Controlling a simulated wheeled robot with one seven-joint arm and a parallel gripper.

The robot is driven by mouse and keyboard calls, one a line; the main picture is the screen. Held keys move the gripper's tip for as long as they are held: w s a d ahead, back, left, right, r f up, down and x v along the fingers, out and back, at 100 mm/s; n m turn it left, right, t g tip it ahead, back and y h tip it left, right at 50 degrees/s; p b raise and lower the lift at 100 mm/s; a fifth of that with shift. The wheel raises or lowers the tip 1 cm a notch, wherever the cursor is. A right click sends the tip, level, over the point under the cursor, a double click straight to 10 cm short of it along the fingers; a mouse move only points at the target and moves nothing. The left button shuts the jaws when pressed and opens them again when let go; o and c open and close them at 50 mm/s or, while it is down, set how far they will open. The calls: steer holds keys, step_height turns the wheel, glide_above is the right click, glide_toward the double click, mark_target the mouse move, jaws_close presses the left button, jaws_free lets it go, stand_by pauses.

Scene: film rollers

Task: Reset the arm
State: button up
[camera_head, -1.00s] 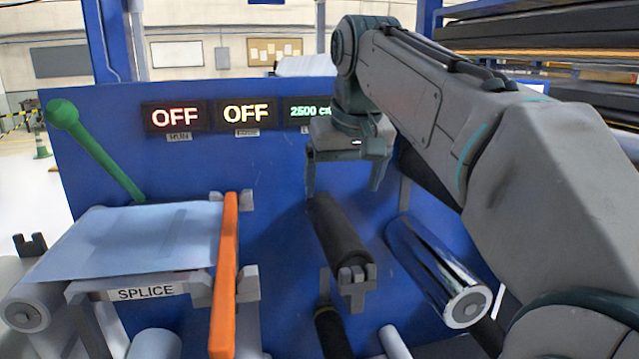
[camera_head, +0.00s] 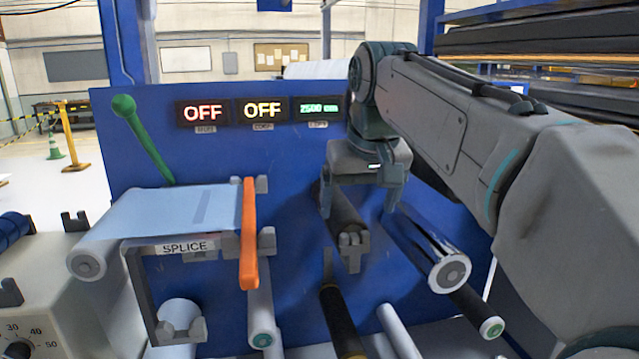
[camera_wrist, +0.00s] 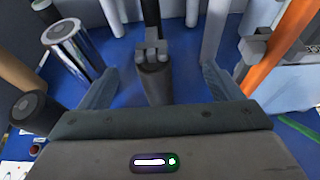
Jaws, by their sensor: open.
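My arm reaches in from the right in the head view. My gripper (camera_head: 357,208) hangs fingers-down in front of the blue panel (camera_head: 300,160). Its two fingers are spread apart, with nothing held. I cannot tell how far the fingertips are from the roller.
A shiny chrome roller (camera_head: 425,250) is right of the gripper. An orange bar (camera_head: 249,235), a splice table (camera_head: 170,215) and a green-knobbed lever (camera_head: 145,140) are to the left. Displays reading OFF (camera_head: 203,113) are on the panel. More rollers lie below, including a black one (camera_head: 340,320).

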steer(key=s+d+f+m, duration=0.1)
steer(key=s+d+f, duration=0.3)
steer(key=s+f, duration=0.5)
steer(key=s+d+f+m+g, duration=0.1)
steer(key=s+d+f, duration=0.3)
steer(key=f, duration=1.3)
steer(key=s, duration=0.4)
steer(key=shift+s+d+h, duration=0.25)
steer(key=shift+s+h, duration=0.15)
